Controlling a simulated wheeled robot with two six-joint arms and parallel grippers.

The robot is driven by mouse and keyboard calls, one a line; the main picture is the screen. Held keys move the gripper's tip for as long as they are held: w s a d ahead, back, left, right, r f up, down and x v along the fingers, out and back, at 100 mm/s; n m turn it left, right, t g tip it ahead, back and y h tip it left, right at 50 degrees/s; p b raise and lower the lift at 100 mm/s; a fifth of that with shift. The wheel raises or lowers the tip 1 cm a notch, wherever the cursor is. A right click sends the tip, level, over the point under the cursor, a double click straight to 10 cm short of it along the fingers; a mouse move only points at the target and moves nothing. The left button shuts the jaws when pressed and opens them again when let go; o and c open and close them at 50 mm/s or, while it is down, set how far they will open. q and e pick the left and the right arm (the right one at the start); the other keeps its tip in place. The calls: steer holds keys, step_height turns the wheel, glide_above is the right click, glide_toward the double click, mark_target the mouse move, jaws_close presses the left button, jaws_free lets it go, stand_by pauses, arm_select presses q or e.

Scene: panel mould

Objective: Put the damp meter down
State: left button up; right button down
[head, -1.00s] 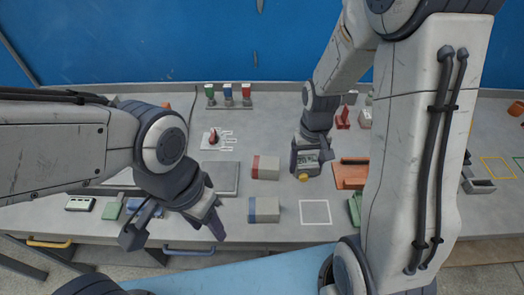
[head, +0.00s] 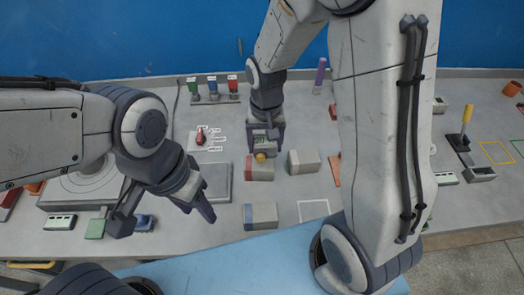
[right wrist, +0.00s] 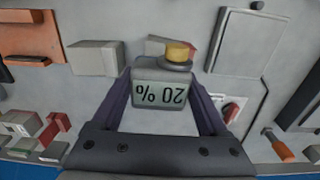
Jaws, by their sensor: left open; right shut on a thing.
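The damp meter (head: 264,141) is a small grey box with a green display and a yellow knob. My right gripper (head: 266,149) is shut on it, behind the red-ended block in the head view. In the right wrist view the damp meter (right wrist: 160,96) sits between the fingers, its display reading 20 % upside down. I cannot tell how high it is over the bench. My left gripper (head: 165,216) is open and empty, over the front left of the bench.
A red-ended block (head: 259,168), a plain grey block (head: 304,162) and a blue-ended block (head: 261,216) stand near the meter. A white outlined square (head: 314,211) at the front is partly hidden by my right arm.

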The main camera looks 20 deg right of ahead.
mark_target(262, 154)
steer(key=shift+w+a+f, duration=0.2)
steer(key=shift+a, duration=0.15)
steer(key=shift+f, duration=0.25)
steer(key=shift+f+p, duration=0.3)
steer(key=shift+f, duration=1.55)
steer(key=shift+f, duration=0.2)
jaws_free()
steer(key=shift+r, duration=0.1)
